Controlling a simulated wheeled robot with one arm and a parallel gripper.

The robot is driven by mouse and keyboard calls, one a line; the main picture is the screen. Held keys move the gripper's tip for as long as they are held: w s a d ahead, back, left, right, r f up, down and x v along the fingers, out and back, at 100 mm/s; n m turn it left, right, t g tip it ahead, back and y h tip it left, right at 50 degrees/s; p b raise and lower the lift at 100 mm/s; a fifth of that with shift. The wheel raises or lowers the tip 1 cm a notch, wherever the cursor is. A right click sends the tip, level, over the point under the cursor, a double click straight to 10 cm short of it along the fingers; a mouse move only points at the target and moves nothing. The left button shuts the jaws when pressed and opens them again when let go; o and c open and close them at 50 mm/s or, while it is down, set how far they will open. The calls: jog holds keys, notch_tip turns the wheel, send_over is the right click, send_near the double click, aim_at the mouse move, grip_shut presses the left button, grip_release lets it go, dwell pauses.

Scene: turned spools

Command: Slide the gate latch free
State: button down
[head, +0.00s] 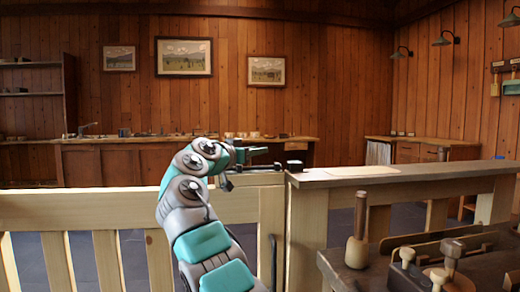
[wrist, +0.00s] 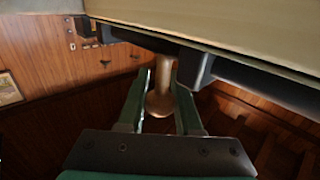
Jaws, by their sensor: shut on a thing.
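The pale wooden gate (head: 90,208) stands at the left, beside a pale post (head: 305,225). A dark latch bar (head: 262,168) lies along the gate's top near the post. A dark block (head: 295,165) sits on the post top; I cannot tell whether the bar's end is inside it. In the wrist view a light brown knob (wrist: 160,98) hangs below the dark bar (wrist: 150,42). My gripper (wrist: 160,85) is shut on this knob, one green finger on each side. In the head view my gripper (head: 230,178) is small and partly hidden at the latch.
A wooden counter top (head: 420,175) runs right from the post. Below it, a dark bench (head: 385,265) holds a wooden mallet (head: 358,232) and several turned wooden pieces. A workbench (head: 110,160) stands along the back wall. Another dark block (wrist: 195,65) is close to my right finger.

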jog(key=shift+s+a, duration=0.1)
jog(key=shift+a, duration=0.15)
jog(key=c, duration=0.6)
grip_release()
jog(key=b+v, duration=0.2)
jog(key=v, duration=0.5)
jog(key=shift+s+a, duration=0.25)
jog(key=shift+s, duration=0.1)
